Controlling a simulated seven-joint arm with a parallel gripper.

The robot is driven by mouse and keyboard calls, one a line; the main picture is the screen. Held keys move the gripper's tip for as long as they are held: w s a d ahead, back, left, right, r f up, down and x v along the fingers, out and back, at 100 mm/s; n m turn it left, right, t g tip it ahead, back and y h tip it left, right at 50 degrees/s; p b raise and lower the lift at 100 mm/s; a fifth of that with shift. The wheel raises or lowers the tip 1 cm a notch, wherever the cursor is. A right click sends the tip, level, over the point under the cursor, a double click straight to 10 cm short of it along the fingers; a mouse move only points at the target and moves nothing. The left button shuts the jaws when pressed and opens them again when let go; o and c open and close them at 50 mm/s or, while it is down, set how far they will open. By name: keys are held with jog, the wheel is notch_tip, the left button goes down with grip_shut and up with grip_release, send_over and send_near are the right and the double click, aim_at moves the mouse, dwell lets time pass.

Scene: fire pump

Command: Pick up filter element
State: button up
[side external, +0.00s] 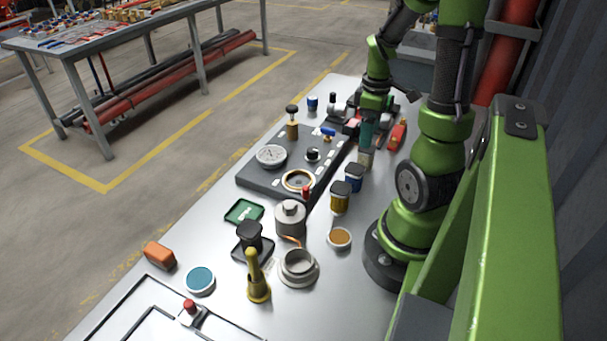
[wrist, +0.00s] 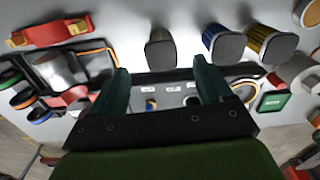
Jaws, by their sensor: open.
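Three dark-capped cylinders stand in a row on the bench. One has a pale beige body (side external: 365,158), one a blue body (side external: 354,182), one a yellow body (side external: 340,203). Which is the filter element is not marked; the pale one is closest to my gripper. My gripper (side external: 367,137) is over the pale cylinder in the side view, its fingers pointing down. In the wrist view my open gripper (wrist: 160,66) has the pale cylinder's grey cap (wrist: 160,54) between and just beyond its fingertips. The blue (wrist: 226,44) and yellow (wrist: 274,46) ones are right of it. Contact cannot be told.
A dark panel (side external: 256,181) with a gauge (side external: 271,155) and fittings lies beside the row. A red part (side external: 397,135) is close on the other side. A grey pump-like part (side external: 290,219), a metal ring (side external: 298,268) and a yellow nozzle (side external: 257,278) stand toward the front.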

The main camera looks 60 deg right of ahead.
aim_at(365, 159)
jog(key=shift+a+f, duration=0.1)
jog(key=shift+f, duration=3)
jog(key=c, duration=1.1)
